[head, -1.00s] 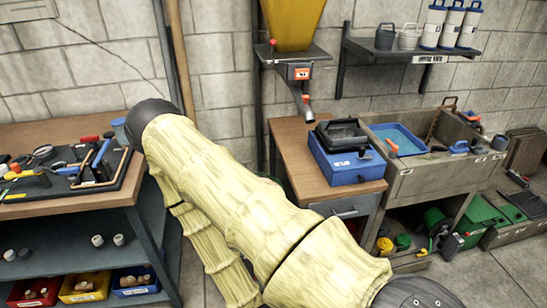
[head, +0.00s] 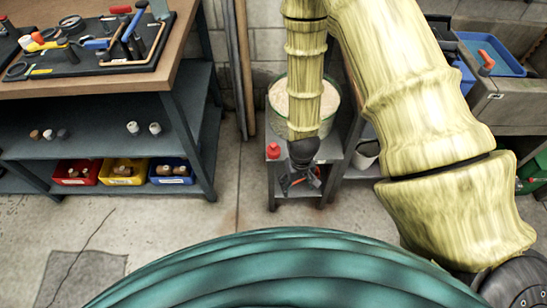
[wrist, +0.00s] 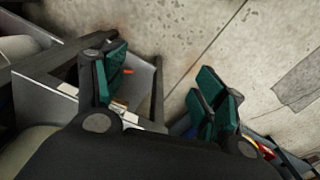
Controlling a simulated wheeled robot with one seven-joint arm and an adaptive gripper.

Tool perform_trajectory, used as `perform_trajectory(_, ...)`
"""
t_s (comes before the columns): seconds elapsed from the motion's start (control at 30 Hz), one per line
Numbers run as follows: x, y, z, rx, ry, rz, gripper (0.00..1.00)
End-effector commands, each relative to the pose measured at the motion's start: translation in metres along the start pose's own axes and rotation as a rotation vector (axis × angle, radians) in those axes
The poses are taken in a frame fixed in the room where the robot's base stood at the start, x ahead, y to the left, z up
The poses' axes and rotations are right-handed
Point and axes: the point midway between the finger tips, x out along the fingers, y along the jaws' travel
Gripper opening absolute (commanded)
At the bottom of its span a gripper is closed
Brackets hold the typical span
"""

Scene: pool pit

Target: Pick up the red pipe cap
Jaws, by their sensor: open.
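The red pipe cap (head: 273,151) stands on top of a small grey stand (head: 330,149), near its left front corner, in the head view. My gripper (head: 301,181) hangs pointing down at the stand's front edge, to the right of the cap and apart from it. In the wrist view my gripper (wrist: 160,92) has its two dark green finger pads spread wide with nothing held between them. A small orange-red piece shows beside the left finger in the wrist view; I cannot tell whether it is the cap.
A tub of pale grain (head: 275,98) stands at the stand's back, partly behind my arm. A workbench (head: 190,70) with a tool tray is on the left, with red, yellow and blue bins (head: 122,172) below. A sink unit (head: 510,95) is at right. The floor in front is clear.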

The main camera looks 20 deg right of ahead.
Motion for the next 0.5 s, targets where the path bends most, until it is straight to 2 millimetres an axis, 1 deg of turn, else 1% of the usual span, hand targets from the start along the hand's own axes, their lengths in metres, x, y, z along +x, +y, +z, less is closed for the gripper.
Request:
perform_trajectory(0.03, 0.006, -0.002, -0.025, -0.004, 0.011, 0.001, 0.71)
perform_trajectory(0.1, -0.001, -0.005, -0.054, -0.01, 0.012, 0.001, 0.71)
perform_trajectory(0.17, -0.009, -0.008, -0.077, -0.015, 0.012, 0.001, 0.71)
perform_trajectory(0.2, -0.016, -0.009, -0.092, -0.018, 0.012, 0.001, 0.71)
perform_trajectory(0.33, -0.041, -0.016, -0.132, -0.026, 0.011, -0.001, 0.71)
perform_trajectory(0.4, -0.054, -0.019, -0.147, -0.03, 0.009, -0.002, 0.71)
perform_trajectory(0.5, -0.07, -0.022, -0.162, -0.036, 0.005, -0.003, 0.71)
